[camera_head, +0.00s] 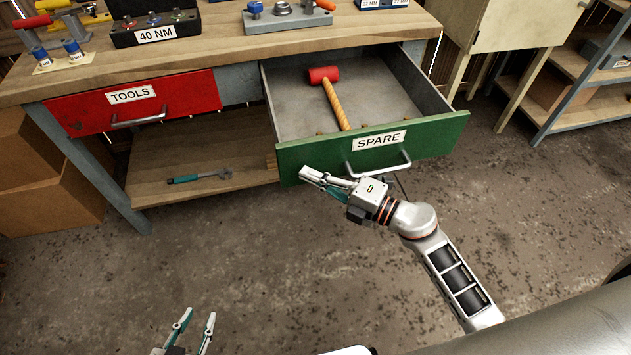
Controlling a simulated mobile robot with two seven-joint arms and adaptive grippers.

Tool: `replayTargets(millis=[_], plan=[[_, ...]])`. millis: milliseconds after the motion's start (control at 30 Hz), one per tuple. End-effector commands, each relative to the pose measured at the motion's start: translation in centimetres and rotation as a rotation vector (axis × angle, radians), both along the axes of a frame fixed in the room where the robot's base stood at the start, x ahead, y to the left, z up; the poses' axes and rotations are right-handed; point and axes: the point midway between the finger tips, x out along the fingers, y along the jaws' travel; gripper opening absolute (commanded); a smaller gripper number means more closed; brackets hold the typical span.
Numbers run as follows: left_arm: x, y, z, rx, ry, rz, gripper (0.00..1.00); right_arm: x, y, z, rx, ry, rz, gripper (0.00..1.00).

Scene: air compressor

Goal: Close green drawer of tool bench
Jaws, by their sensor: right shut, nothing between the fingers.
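The green drawer (436,138) of the tool bench (240,50) is pulled well out, with a "SPARE" label and a metal handle (404,161) on its front. A red-headed mallet (336,100) with a wooden handle lies inside it. My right gripper (305,183) is shut and empty, in front of the lower left part of the green front, left of the handle. I cannot tell whether it touches the front. My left gripper (198,322) is open and empty at the bottom of the view, over the floor and away from the bench.
The red "TOOLS" drawer (190,95) is closed at the left. A wrench (199,176) lies on the lower shelf (150,150). Cardboard boxes (45,195) stand at the far left. The floor (280,260) before the bench is clear.

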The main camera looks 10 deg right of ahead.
Motion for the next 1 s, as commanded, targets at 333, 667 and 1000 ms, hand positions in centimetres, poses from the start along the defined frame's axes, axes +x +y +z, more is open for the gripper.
replayTargets(millis=[333,667,1000], plan=[[0.3,0.0,0.5,0.0,-0.01,-0.003,0.29,0.1,0.0,0.0,0.0,0.0,0.0,0.0],[0.2,0.0,0.1,0.001,-0.004,-0.004,0.29,3.3,0.0,0.1,-0.001,-0.003,-0.001,0.0],[-0.2,-0.2,-0.7,-0.002,0.005,-0.006,0.29,11.4,0.2,-0.1,-0.002,-0.001,-0.003,0.0]])
